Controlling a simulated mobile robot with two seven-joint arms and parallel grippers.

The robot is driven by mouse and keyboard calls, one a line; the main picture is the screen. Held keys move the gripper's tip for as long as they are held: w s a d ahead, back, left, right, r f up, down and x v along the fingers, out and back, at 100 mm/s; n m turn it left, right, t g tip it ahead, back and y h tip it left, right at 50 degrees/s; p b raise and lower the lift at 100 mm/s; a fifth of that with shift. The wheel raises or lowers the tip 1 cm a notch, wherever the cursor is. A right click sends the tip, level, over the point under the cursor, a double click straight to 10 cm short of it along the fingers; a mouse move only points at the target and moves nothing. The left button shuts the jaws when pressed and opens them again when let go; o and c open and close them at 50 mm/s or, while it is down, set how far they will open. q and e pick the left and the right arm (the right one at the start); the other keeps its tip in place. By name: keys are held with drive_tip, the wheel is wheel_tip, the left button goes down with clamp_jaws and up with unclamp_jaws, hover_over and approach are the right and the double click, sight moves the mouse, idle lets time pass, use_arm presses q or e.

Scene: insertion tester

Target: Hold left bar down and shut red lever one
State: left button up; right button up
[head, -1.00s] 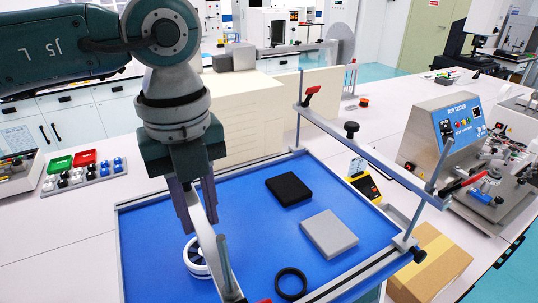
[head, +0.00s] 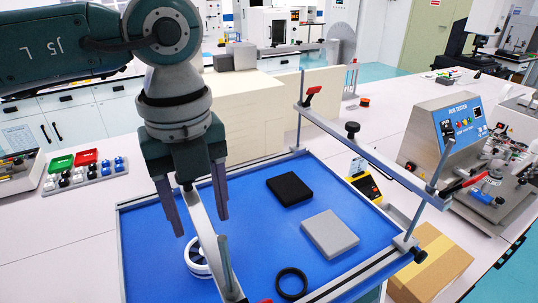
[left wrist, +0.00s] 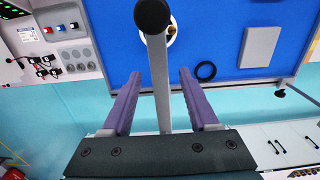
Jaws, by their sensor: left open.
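The left bar (head: 207,225) is a grey bar running over the left part of the blue tray (head: 150,260). My left gripper (head: 200,226) points down over it, open, with one purple finger on each side of the bar. The left wrist view also shows the bar (left wrist: 161,90) between the spread fingers (left wrist: 160,73), with a black knob (left wrist: 152,15) on it. I cannot tell if the gripper touches the bar. A red lever tip (head: 265,301) shows at the bottom edge, mostly cut off. Other red levers are on the right bar's far end (head: 313,90) and near end (head: 465,184).
The right bar (head: 370,155) stands raised above the tray. In the tray are a black block (head: 289,189), a grey block (head: 330,233), a black ring (head: 291,283) and a white wheel-like part (head: 196,256). A tester box (head: 445,125) and a cardboard box (head: 430,265) are at the right.

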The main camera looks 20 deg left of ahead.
sight(189, 188)
use_arm(q)
drive_tip(key=shift+r+p, duration=1.2)
drive_tip(key=shift+r, duration=0.4)
drive_tip(key=shift+w+a+f+b, duration=0.15)
drive_tip(key=shift+w+a+b, duration=0.2)
drive_tip(key=shift+a+b, duration=0.1)
drive_tip(key=shift+w+a+b, duration=1.6)
drive_tip(key=shift+a+b, duration=0.2)
drive_tip(key=shift+a, duration=0.05)
drive_tip(key=shift+w+a, duration=0.3)
drive_tip(key=shift+a, duration=0.05)
drive_tip(key=shift+b, duration=0.35)
